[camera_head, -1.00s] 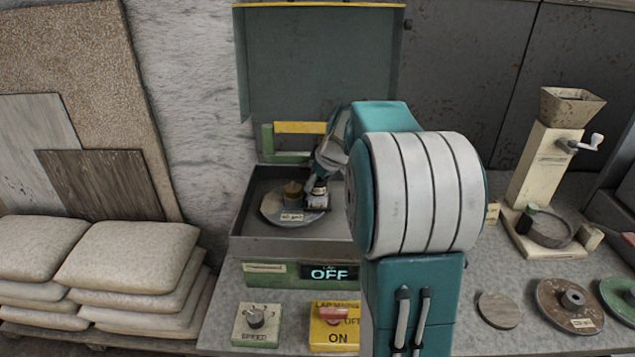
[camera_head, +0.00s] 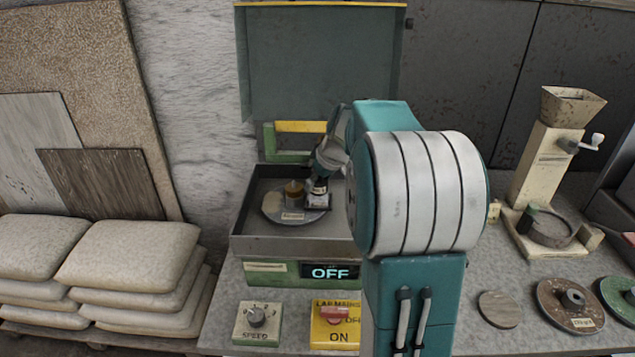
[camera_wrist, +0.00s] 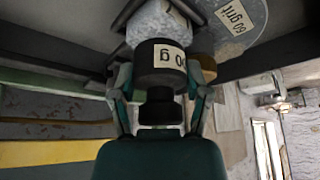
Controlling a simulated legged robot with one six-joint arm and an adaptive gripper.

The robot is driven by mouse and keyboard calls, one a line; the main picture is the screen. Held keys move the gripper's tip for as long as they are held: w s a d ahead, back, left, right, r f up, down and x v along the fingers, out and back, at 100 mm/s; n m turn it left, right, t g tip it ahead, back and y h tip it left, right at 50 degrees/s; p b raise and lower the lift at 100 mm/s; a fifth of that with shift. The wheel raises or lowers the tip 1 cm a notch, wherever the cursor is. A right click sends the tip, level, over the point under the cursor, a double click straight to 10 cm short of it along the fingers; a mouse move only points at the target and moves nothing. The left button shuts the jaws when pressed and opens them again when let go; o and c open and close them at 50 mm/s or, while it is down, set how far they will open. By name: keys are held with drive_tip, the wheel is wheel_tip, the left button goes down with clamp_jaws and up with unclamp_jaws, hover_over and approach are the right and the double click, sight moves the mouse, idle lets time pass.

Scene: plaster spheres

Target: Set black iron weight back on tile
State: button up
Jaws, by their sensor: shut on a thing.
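The black iron weight (camera_wrist: 158,64) has a white label whose visible part ends in "0 g" and a narrower knob. My gripper (camera_wrist: 160,98) is shut on it, with a finger on each side. A pale, speckled tile (camera_wrist: 157,24) is just beyond the weight in the wrist view; I cannot tell whether they touch. In the head view my gripper (camera_head: 320,184) is over the grey grinding disc (camera_head: 273,204). The pale tile (camera_head: 317,201) shows below it. The black weight is hard to make out there. A brass-coloured cylinder (camera_head: 293,188) stands just left.
The disc is in a shallow metal basin (camera_head: 243,247) with raised walls and an upright lid (camera_head: 320,60). The display (camera_head: 331,272) reads OFF. A speed knob (camera_head: 257,318) and red-topped switch (camera_head: 333,316) are in front. A hopper mill (camera_head: 548,160) stands right.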

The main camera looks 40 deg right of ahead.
drive_tip(key=shift+f, duration=0.55)
idle(0.4)
drive_tip(key=o, duration=1.4)
drive_tip(key=shift+f, duration=0.1)
drive_tip(key=shift+r, duration=2.05)
